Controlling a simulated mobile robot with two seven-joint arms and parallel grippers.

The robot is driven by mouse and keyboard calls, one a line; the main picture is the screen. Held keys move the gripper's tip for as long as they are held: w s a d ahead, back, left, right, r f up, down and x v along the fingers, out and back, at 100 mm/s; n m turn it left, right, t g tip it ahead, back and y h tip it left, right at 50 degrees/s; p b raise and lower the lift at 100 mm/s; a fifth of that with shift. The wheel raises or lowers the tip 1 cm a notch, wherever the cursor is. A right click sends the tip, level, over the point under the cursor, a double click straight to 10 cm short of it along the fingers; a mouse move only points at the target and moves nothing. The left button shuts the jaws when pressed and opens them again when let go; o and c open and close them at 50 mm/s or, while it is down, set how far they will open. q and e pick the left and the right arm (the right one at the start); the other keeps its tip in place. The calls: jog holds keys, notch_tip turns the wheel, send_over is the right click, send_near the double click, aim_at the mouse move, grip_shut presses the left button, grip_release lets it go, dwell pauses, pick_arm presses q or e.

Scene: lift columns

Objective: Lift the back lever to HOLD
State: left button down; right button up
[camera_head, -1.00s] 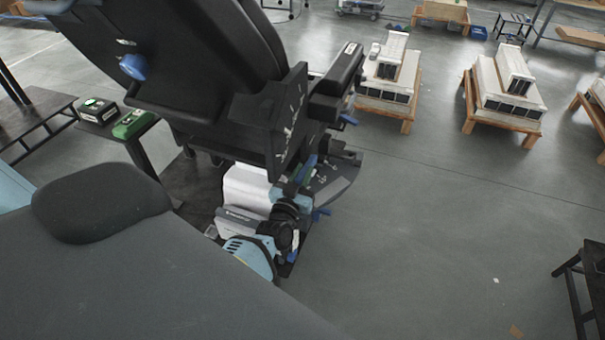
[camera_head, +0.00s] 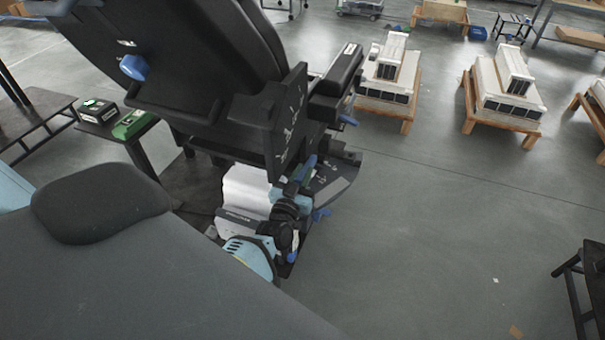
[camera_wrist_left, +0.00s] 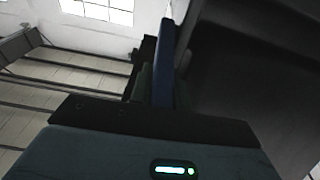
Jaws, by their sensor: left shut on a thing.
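A large black padded machine (camera_head: 200,50) with blue handles fills the upper left of the head view. My left gripper (camera_head: 303,172) is beside its lower right side, below a black side plate (camera_head: 288,125) with white marks. The gripper is shut on a blue lever (camera_head: 308,163). In the left wrist view the blue lever (camera_wrist_left: 163,75) stands nearly upright beyond the gripper body, and the fingertips are dark and hard to make out. I cannot read a HOLD label. My right gripper is not in view.
Other blue handles are a knob (camera_head: 133,67), a lever by the armrest (camera_head: 348,120) and a low one (camera_head: 322,213). A grey padded surface (camera_head: 150,270) fills the lower left. Pallets with white stacks (camera_head: 510,85) stand at the back right.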

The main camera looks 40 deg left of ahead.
pick_arm(q)
jog(key=shift+w+a+r, duration=0.1)
jog(key=shift+w+r, duration=0.05)
jog(key=shift+r, duration=0.35)
jog(key=c, duration=1.5)
grip_release()
jog(key=shift+o, duration=0.9)
jog(key=shift+f, duration=0.3)
jog(key=shift+v, duration=0.75)
jog(key=r+v, duration=0.1)
jog(key=v, duration=0.5)
jog(key=shift+f, duration=0.55)
